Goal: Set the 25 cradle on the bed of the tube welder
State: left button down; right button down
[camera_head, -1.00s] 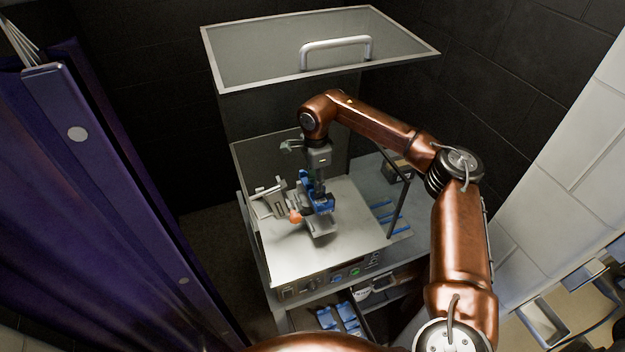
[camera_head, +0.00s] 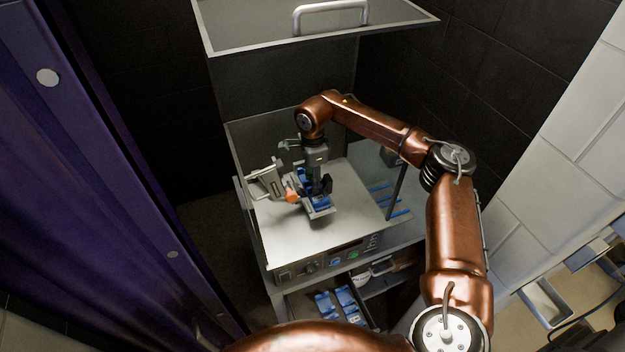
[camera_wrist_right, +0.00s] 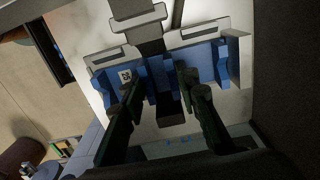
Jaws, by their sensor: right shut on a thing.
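The blue cradle (camera_head: 321,203) is between the fingers of my right gripper (camera_head: 320,190), low over the grey metal bed (camera_head: 321,213) of the tube welder (camera_head: 293,237). In the right wrist view, the dark fingers (camera_wrist_right: 160,98) close on the middle of the blue cradle (camera_wrist_right: 206,62). A small white label with a dark number sits on it beside one finger; the number looks like 25 but is blurred. The cradle lies along the pale bed area, with metal parts behind it. I cannot tell whether it touches the bed. My left gripper is out of view.
The clear lid with its handle (camera_head: 331,12) is raised above the welder. An orange-tipped metal clamp (camera_head: 268,183) stands left of the gripper. An open drawer below holds blue cradles (camera_head: 345,298). Blue strips (camera_head: 397,213) lie on the right. A purple curtain (camera_head: 85,190) hangs left.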

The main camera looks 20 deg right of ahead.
jog(key=shift+s+a, duration=0.15)
jog(key=shift+s, duration=0.05)
jog(key=shift+w+f, duration=0.15)
jog(key=c, duration=1.4)
grip_release()
notch_tip(320, 180, up, 12)
